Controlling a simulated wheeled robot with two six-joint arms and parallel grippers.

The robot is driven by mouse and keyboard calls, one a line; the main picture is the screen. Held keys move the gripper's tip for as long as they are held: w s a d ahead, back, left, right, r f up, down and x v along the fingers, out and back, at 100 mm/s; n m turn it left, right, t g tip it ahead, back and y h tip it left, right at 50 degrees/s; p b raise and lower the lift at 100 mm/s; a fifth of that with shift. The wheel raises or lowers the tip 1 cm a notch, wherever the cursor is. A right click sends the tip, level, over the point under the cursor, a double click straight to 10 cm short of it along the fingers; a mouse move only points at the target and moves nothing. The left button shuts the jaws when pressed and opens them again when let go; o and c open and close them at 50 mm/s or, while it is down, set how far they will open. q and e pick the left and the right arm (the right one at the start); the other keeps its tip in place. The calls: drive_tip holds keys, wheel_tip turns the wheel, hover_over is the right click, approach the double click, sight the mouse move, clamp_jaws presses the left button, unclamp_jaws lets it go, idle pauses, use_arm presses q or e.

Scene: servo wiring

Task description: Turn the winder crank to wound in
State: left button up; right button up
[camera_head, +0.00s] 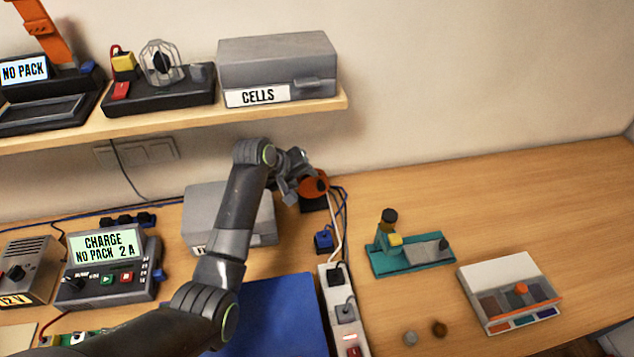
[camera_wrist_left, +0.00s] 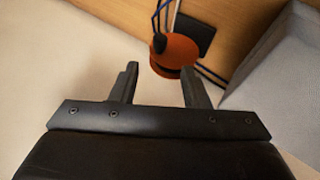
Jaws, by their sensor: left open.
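The winder is an orange drum (camera_head: 315,186) on a dark base at the back of the table, near the wall. In the left wrist view its orange disc (camera_wrist_left: 174,55) carries a dark crank knob (camera_wrist_left: 158,43) near its upper left edge. My left gripper (camera_head: 292,180) is open and empty, just left of the winder in the head view. In the left wrist view its two fingers (camera_wrist_left: 158,85) point toward the drum, with the disc beyond and between the tips. No contact shows. The gripper partly hides the drum in the head view. My right gripper is out of view.
A grey box (camera_head: 200,205) stands left of the winder under my left arm. A white power strip (camera_head: 345,310) and blue plug (camera_head: 324,240) lie in front. A shelf (camera_head: 330,101) with a CELLS box (camera_head: 280,65) hangs above. The table right of the teal stand (camera_head: 412,262) is mostly clear.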

sight(320, 185)
use_arm(q)
drive_tip(key=x, duration=0.6)
drive_tip(key=shift+w+d+f, duration=0.15)
drive_tip(key=shift+d+f, duration=0.05)
drive_tip(key=shift+f, duration=0.1)
drive_tip(key=shift+x, duration=1.4)
clamp_jaws()
